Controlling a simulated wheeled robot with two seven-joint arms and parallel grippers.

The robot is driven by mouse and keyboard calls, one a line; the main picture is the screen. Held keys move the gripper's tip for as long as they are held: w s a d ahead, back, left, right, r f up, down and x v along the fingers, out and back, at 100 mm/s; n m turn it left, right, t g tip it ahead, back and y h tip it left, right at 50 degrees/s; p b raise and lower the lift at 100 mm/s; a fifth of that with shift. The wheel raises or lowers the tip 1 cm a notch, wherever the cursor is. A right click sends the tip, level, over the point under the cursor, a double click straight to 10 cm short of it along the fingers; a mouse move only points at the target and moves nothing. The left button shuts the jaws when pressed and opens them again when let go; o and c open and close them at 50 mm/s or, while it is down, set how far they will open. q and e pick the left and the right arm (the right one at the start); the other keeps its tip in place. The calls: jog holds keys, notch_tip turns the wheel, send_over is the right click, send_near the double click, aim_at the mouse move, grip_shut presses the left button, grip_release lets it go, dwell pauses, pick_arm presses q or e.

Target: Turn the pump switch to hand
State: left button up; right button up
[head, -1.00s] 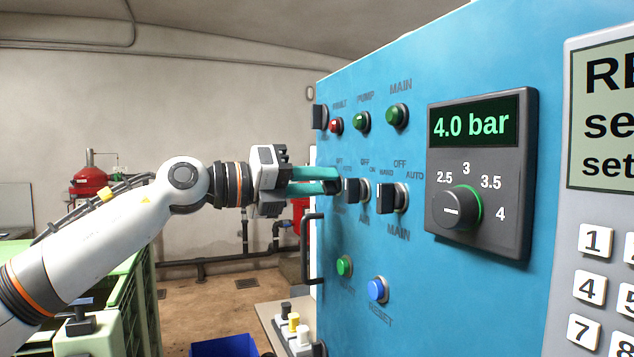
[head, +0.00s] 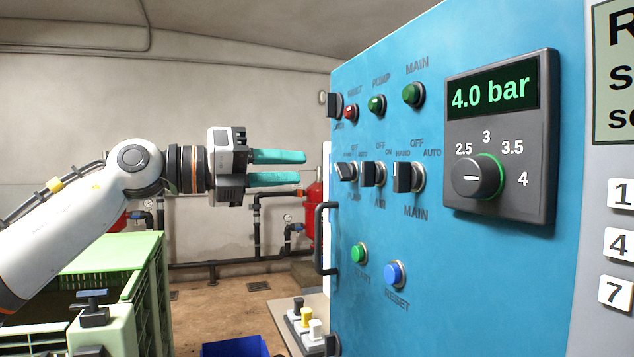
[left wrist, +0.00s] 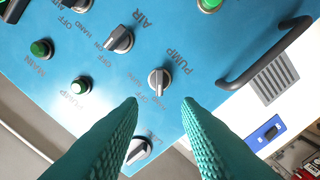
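The pump switch (head: 346,172) is the leftmost of three dark knobs in the middle row of the blue panel (head: 450,270). Its handle leans to the left, while the air switch (head: 372,174) and main switch (head: 403,177) stand upright. My left gripper (head: 302,167) is open and empty, its teal fingers pointing at the panel's left edge with a gap before the switch. In the left wrist view, the pump switch (left wrist: 158,82) lies just beyond and between the fingertips (left wrist: 161,100), touching neither; its small labels are hard to read. My right gripper is out of view.
A black handle (head: 325,238) sticks out at the panel's left edge, below the gripper. A display with a dial (head: 500,140) reads 4.0 bar. Green and blue buttons (head: 394,274) sit below the switches. A green crate (head: 110,255) stands under my left arm.

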pick_arm(q)
jog(key=shift+b+v, duration=0.5)
jog(key=shift+v, duration=1.85)
jog(key=shift+w, duration=0.1)
